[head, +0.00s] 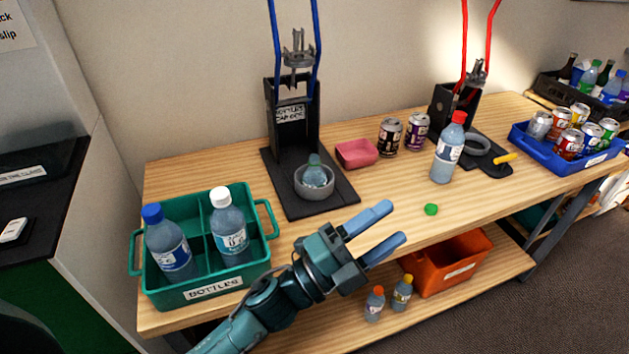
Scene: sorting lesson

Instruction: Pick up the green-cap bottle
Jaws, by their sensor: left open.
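A loose green cap (431,209) lies on the table near its front edge. A short, squashed-looking bottle (314,174) sits in the grey ring of the blue-handled press; its top looks greenish, but I cannot tell whether it has a cap. A bottle that looks green (590,77) stands in the dark crate at the far right, too small to read its cap clearly. My left gripper (396,222) is open and empty over the front of the table, its fingers pointing right toward the loose cap, apart from it. My right gripper is not in view.
A green crate (202,291) holds a blue-cap and a white-cap bottle. A red-cap bottle (447,150), pink tray (356,153), two cans and a red-handled press (452,107) stand farther right. A blue crate (582,165) holds cans. An orange bin (447,272) sits below.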

